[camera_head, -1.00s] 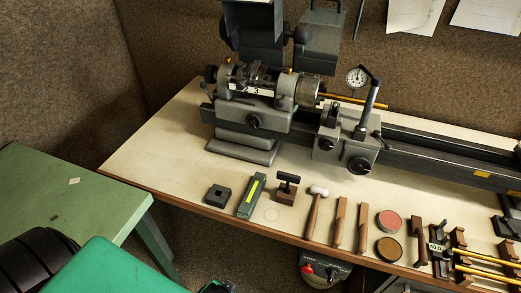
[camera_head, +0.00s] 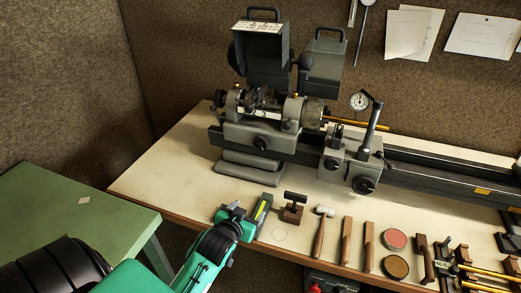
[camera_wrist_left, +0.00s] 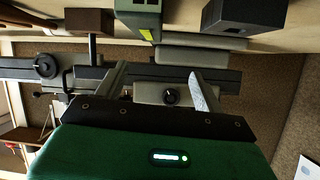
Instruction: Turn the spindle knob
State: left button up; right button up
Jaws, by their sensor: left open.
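The grey lathe headstock (camera_head: 262,125) stands on the bench with a dark round knob (camera_head: 219,98) at its left end and a black knob (camera_head: 260,142) low on its front. I cannot tell for certain which is the spindle knob. My left gripper (camera_head: 236,211) is at the bench's front edge, in front of and below the headstock, apart from both knobs. In the left wrist view my gripper (camera_wrist_left: 158,76) is open and empty, and the front knob (camera_wrist_left: 170,97) shows beyond, between its fingers. My right gripper is not in view.
A green box with a yellow stripe (camera_head: 262,214) lies right beside my left gripper. A wooden block with a black handle (camera_head: 293,208), a hammer (camera_head: 321,228) and other tools line the bench front. A carriage with a post (camera_head: 349,165) stands right of the headstock. A green table (camera_head: 70,215) is at left.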

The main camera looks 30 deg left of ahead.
pick_arm(q)
jog(key=w+a+r+n+t+y, duration=0.1)
jog(key=w+a+r+t, duration=0.45)
jog(key=r, duration=0.25)
jog(key=p, duration=0.3)
send_near(260, 145)
jog(key=shift+g, duration=0.45)
jog(key=x, duration=0.7)
jog(key=shift+w+r, duration=0.2)
jog(key=shift+r, duration=0.2)
jog(key=shift+w+a+p, duration=0.1)
jog(key=shift+w+p, duration=0.2)
jog(key=shift+w, duration=0.25)
jog(key=shift+c, duration=0.4)
jog(key=c, duration=0.9)
